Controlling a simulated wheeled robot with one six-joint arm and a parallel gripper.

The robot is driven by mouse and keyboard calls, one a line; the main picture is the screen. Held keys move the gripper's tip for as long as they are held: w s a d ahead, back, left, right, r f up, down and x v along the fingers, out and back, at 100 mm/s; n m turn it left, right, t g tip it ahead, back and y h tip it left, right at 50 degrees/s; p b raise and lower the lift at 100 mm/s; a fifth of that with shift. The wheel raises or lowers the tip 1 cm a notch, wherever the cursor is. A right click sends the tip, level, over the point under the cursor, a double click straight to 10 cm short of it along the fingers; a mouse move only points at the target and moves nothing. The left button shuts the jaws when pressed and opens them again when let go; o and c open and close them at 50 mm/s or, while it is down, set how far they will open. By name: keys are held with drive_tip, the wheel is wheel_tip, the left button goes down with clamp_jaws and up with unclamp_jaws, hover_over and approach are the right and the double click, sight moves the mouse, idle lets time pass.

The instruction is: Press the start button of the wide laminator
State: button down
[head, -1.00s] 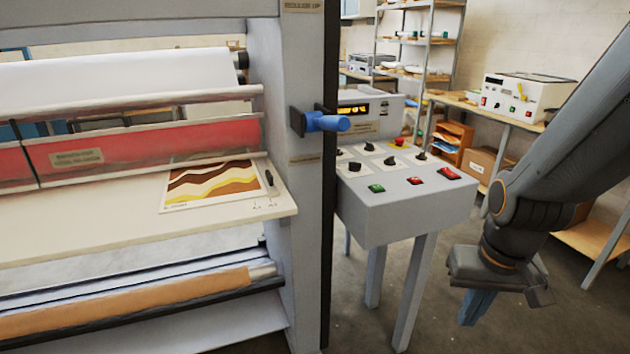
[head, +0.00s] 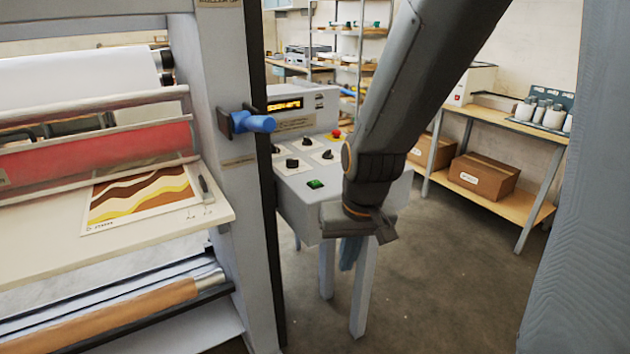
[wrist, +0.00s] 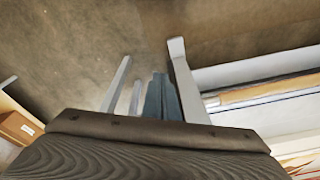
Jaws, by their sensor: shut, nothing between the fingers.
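The wide laminator (head: 225,130) fills the left of the head view, with red guards, rollers and a feed table. Its grey control console (head: 295,205) stands just right of its frame. A green button (head: 315,184) shows on the console top near the front edge; it bears no label that I can read. In the wrist view, the fingers (wrist: 162,98) point toward the floor, beside the console legs.
A blue handle (head: 252,122) sticks out from the laminator's frame, left of the console. A red knob (head: 336,134) and several black knobs sit farther back on the console. A shelf bench (head: 500,125) with cardboard boxes stands at the right. The floor between is clear.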

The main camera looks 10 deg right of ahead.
drive_tip(key=w+a+r+m+t+p, duration=0.1)
drive_tip(key=w+r+m+t+p, duration=0.2)
drive_tip(key=w, duration=0.6)
drive_tip(key=w+a+r+m+t+p, duration=0.1)
drive_tip(key=w+r+m+p, duration=0.1)
drive_tip(key=w+r, duration=0.6)
wheel_tip(320, 180, up, 3)
drive_tip(key=m+t+h+p, duration=0.1)
drive_tip(key=m+t+p, duration=0.2)
drive_tip(key=m+p, duration=0.1)
hover_over(316, 184)
drive_tip(key=shift+f, duration=0.1)
drive_tip(key=shift+f+b, duration=0.15)
drive_tip(key=shift+b, duration=0.2)
wheel_tip(316, 184, down, 8)
drive_tip(key=b, duration=1)
drive_tip(key=shift+f, duration=0.25)
drive_tip(key=shift+f+b, duration=0.4)
drive_tip(key=shift+f, duration=0.05)
